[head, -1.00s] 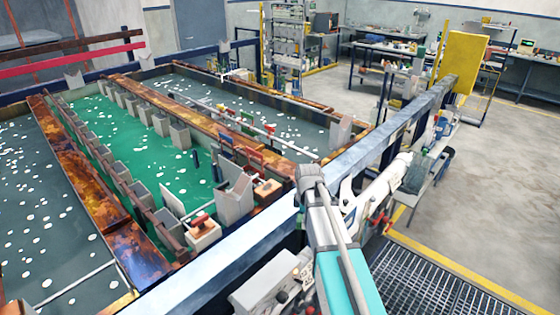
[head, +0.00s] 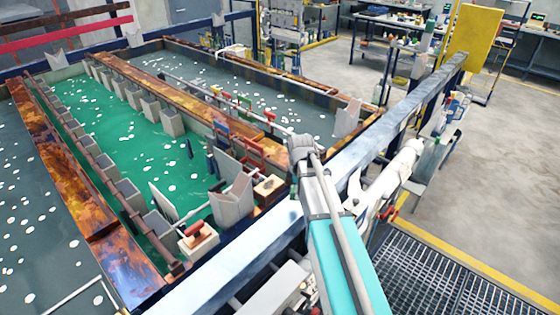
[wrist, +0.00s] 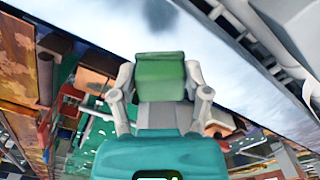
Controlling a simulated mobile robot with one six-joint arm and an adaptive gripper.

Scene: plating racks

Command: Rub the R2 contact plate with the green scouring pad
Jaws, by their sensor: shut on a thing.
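My gripper (wrist: 160,84) shows in the wrist view, its two grey fingers shut on the green scouring pad (wrist: 159,70). The pad is a small green block between the fingertips, in front of a pale blurred surface; I cannot tell whether they touch. In the head view my arm reaches up from the bottom centre, and I cannot make out the gripper or pad there. Two pale contact blocks stand at the tank's near end: one with a red clamp (head: 197,237), one farther right (head: 268,187). No R2 label is legible, so I cannot tell which plate is R2.
A tank of green liquid (head: 110,135) with grey pieces along its sides lies left, between rusty walkways. A pale steel beam (head: 385,130) runs along the near side, beside my arm. Floor grating (head: 440,265) lies lower right; open concrete floor lies beyond.

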